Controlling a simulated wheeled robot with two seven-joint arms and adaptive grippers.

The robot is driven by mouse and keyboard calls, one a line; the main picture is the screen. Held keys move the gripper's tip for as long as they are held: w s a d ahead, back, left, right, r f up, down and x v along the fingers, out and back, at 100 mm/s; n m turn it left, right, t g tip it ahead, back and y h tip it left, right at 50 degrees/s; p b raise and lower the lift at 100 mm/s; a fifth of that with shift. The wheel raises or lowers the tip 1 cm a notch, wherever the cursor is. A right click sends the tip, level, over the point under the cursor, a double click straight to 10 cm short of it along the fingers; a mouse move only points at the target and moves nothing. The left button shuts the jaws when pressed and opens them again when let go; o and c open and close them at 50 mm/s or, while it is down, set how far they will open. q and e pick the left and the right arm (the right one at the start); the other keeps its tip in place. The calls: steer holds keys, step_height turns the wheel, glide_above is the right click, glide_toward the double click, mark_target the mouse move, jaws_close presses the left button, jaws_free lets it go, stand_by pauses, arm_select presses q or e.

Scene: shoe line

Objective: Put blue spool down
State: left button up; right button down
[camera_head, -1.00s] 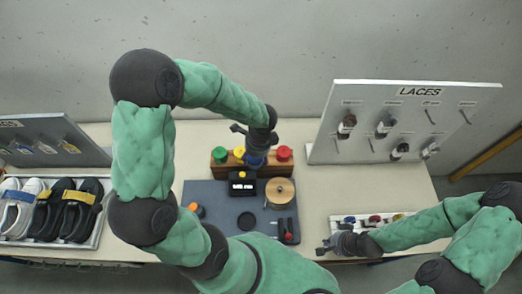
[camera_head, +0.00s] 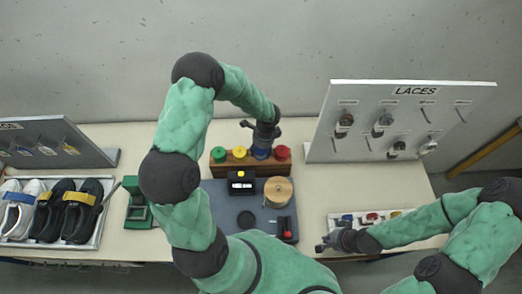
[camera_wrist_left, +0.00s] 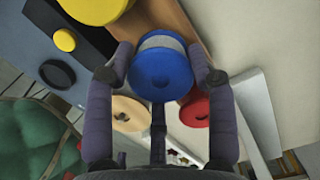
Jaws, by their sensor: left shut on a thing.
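My left gripper (camera_head: 261,138) is above the wooden rack (camera_head: 235,166) at the back of the table. In the left wrist view the blue spool (camera_wrist_left: 160,72) sits between the two fingers of this gripper (camera_wrist_left: 160,80), which is shut on it. In the head view the blue spool (camera_head: 261,154) shows below the gripper, between the yellow spool (camera_head: 240,154) and the red spool (camera_head: 282,152). A green spool (camera_head: 218,153) stands at the rack's left end. Whether the blue spool touches the rack is unclear. My right gripper (camera_head: 322,246) is by a small tray; its opening is too small to tell.
A dark mat (camera_head: 222,205) holds a black display box (camera_head: 241,182) and a tan disc (camera_head: 278,190). A green device (camera_head: 137,208) stands left of it. A shoe tray (camera_head: 101,215) is at far left. The LACES board (camera_head: 365,105) stands right of the rack.

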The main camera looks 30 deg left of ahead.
arm_select(q)
steer(key=shift+w+a+f, duration=0.1)
steer(key=shift+f, duration=0.65)
steer(key=shift+f, duration=0.2)
steer(key=o, duration=1.3)
steer(key=shift+r, duration=0.1)
steer(key=shift+r, duration=0.1)
steer(key=r, duration=0.4)
steer(key=d+r, duration=0.1)
steer(key=r, duration=0.7)
steer(key=shift+w+d, duration=0.15)
steer(key=shift+d, duration=0.05)
